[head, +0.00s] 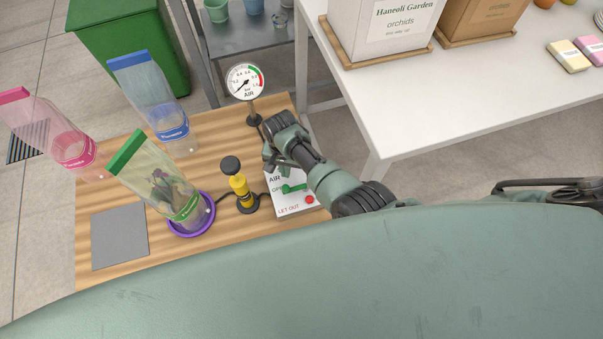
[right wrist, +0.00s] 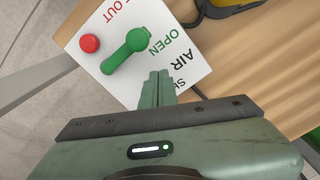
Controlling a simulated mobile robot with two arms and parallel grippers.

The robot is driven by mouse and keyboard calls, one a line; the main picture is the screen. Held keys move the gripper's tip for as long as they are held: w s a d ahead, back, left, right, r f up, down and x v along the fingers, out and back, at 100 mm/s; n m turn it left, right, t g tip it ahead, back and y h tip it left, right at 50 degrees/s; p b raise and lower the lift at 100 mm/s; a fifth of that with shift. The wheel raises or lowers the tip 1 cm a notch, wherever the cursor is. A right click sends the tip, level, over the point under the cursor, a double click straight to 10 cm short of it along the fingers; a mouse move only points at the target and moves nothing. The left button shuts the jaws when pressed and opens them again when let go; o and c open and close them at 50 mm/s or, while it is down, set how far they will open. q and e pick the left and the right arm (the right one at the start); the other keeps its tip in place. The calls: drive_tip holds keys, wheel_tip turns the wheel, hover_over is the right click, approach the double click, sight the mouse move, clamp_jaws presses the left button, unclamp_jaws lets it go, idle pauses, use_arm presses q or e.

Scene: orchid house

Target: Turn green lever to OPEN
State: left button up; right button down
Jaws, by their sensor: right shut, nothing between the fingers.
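The green lever (head: 293,188) sits on a white AIR panel (head: 290,205) on the wooden board; its handle points right there, away from the word OPEN. In the right wrist view, the lever (right wrist: 124,52) has its round hub beside OPEN and its handle reaching down-left. My right gripper (right wrist: 157,84) is shut and empty, its fingertips over the panel just below the lever, apart from it in the picture. In the head view, the wrist hides the panel's upper part, including most of the SHUT label. My left gripper is not in view.
A red button (right wrist: 89,43) is beside the lever. A yellow valve with a black knob (head: 239,185) stands left of the panel, and a pressure gauge (head: 245,82) behind. A clear sleeve with a plant stands in a purple ring (head: 191,232). A white table (head: 460,95) is at right.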

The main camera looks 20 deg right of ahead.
drive_tip(key=shift+w+a+b, duration=0.1)
drive_tip(key=shift+w+b, duration=0.2)
drive_tip(key=shift+w, duration=0.25)
wheel_tip(320, 180, up, 8)
drive_tip(key=p, duration=0.8)
drive_tip(key=shift+r, duration=0.1)
